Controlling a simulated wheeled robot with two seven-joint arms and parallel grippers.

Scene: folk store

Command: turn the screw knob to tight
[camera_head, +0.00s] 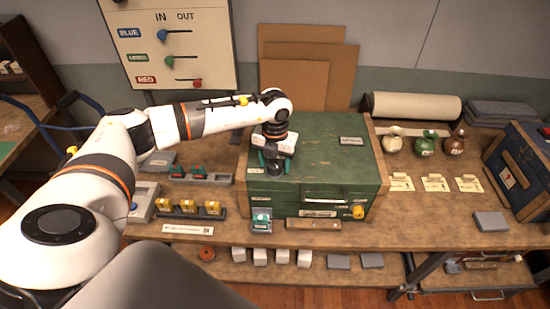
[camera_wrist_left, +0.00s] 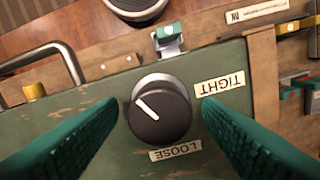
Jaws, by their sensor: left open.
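A dark round screw knob (camera_head: 275,168) with a metal rim stands on top of the green box (camera_head: 325,165). In the left wrist view the knob (camera_wrist_left: 160,113) has a white pointer line toward the upper left. The TIGHT label (camera_wrist_left: 220,86) lies to its right and the LOOSE label (camera_wrist_left: 175,154) just below it; the pointer is at neither. My left gripper (camera_head: 275,157) is above the knob, open, with its green fingers on either side. The wrist view shows gaps between the fingers and the knob. My right gripper is not in view.
The box front has a metal handle (camera_head: 326,200) and a yellow knob (camera_head: 358,212). A small green-topped device (camera_head: 261,220) stands before the box. Yellow blocks (camera_head: 188,207) stand left, round flasks (camera_head: 424,146) right. A slider panel (camera_head: 168,45) stands behind.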

